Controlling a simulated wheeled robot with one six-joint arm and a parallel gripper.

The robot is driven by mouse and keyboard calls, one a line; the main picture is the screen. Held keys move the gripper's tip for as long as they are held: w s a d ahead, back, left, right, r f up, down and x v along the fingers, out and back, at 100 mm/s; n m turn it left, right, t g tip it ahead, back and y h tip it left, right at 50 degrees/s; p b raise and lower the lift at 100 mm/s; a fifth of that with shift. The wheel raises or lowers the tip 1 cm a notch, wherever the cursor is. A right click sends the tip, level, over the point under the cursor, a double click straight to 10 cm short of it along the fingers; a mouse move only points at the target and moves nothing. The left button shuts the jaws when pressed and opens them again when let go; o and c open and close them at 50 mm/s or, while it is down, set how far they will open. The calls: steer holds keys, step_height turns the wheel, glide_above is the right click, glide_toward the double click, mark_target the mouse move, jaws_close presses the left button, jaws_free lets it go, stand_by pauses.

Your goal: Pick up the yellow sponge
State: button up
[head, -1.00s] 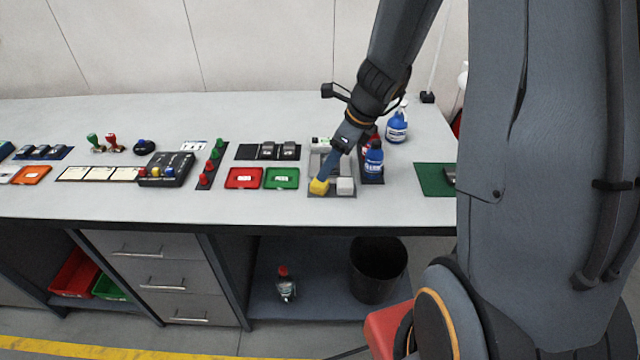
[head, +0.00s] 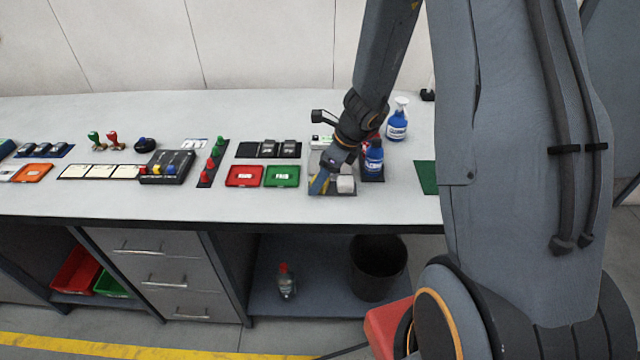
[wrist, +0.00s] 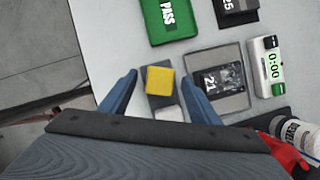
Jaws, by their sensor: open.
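The yellow sponge (wrist: 160,80) lies on a dark grey mat (wrist: 161,103) in the wrist view, beside a whitish block (wrist: 169,114). My gripper (wrist: 160,80) is open, with one blue finger on each side of the sponge's line and a gap to both. The fingers point towards the sponge; whether they are level with it I cannot tell. In the head view my gripper (head: 319,184) is over the mat and hides most of the sponge. The whitish block (head: 346,184) shows just right of it.
A blue bottle (head: 373,158) stands close on the right, with a blue spray bottle (head: 397,122) behind. A green tray (head: 282,176) and a red tray (head: 244,176) lie to the left. A scale with a display (wrist: 268,68) is near the mat. The table's front edge is close.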

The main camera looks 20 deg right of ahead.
steer(key=c, duration=1.2)
step_height(320, 180, up, 10)
